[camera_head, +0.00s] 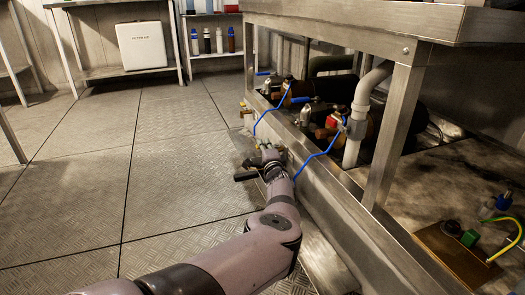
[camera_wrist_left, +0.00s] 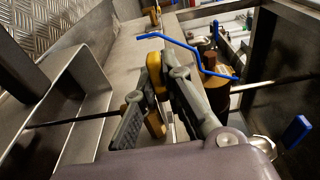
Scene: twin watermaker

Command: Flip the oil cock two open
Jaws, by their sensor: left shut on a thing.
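My left gripper (camera_head: 262,160) reaches low against the front rail of the metal frame in the head view. In the left wrist view my left gripper (camera_wrist_left: 158,98) is shut on a yellow-brass cock piece (camera_wrist_left: 154,72), which sits between its two grey fingers. A lower brass part (camera_wrist_left: 155,124) shows between the fingers, close to the rail. No label is readable, so I cannot tell the cock's number from its look. In the head view the gripper and arm mostly hide the held piece. My right gripper is in neither view.
The metal rail (camera_head: 345,215) runs along the arm's right side. Blue bent levers (camera_head: 318,158) stick out over it, close to my wrist. Another brass fitting (camera_head: 245,110) is farther back on the rail. The metal floor (camera_head: 90,190) to the left is clear.

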